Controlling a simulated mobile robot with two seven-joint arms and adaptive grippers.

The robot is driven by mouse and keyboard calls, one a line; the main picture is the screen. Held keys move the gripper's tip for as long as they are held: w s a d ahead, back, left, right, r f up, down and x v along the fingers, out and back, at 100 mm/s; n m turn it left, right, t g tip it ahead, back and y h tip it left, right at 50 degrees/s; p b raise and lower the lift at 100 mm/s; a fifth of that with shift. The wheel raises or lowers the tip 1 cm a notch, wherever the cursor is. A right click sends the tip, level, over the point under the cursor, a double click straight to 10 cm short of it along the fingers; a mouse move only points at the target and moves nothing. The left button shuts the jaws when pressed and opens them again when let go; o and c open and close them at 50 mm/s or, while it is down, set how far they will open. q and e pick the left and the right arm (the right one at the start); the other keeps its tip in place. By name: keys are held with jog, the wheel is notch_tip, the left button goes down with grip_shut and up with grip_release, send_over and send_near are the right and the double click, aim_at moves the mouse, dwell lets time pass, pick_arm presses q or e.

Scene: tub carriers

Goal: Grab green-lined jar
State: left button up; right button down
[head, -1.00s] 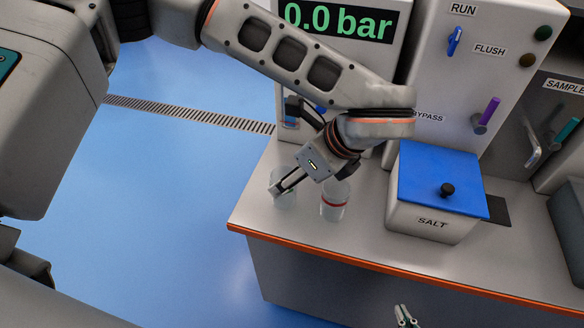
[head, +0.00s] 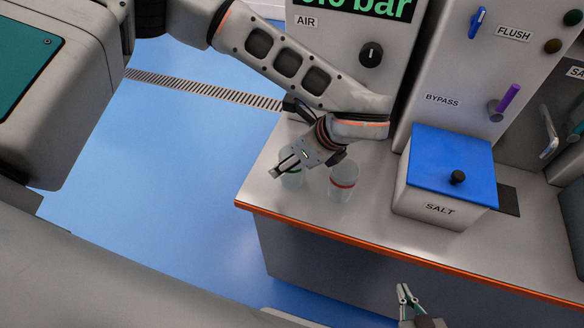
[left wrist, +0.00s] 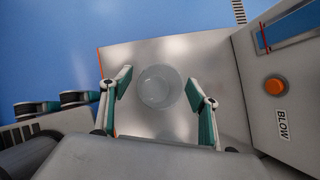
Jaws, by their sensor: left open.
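The green-lined jar (head: 292,180), clear with a faint green line, stands near the left end of the grey bench (head: 262,186). In the head view my left gripper (head: 281,168) is at this jar and partly covers it. In the left wrist view a clear round jar (left wrist: 160,87) lies between the spread fingers of my left gripper (left wrist: 159,78), with a gap on each side. A second clear jar with a red line (head: 343,183) stands just to the right. My right gripper (head: 405,288) is low in the head view, in front of the bench, apart from the jars; its finger gap is unclear.
A white salt box (head: 425,206) with a blue lid stands right of the jars. A cabinet with knobs and handles (head: 445,75) rises behind the bench. The bench has an orange front edge (head: 330,239). Blue floor lies open to the left.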

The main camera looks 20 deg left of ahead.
pick_arm(q)
jog(key=c, duration=1.3)
jog(key=shift+r, duration=0.15)
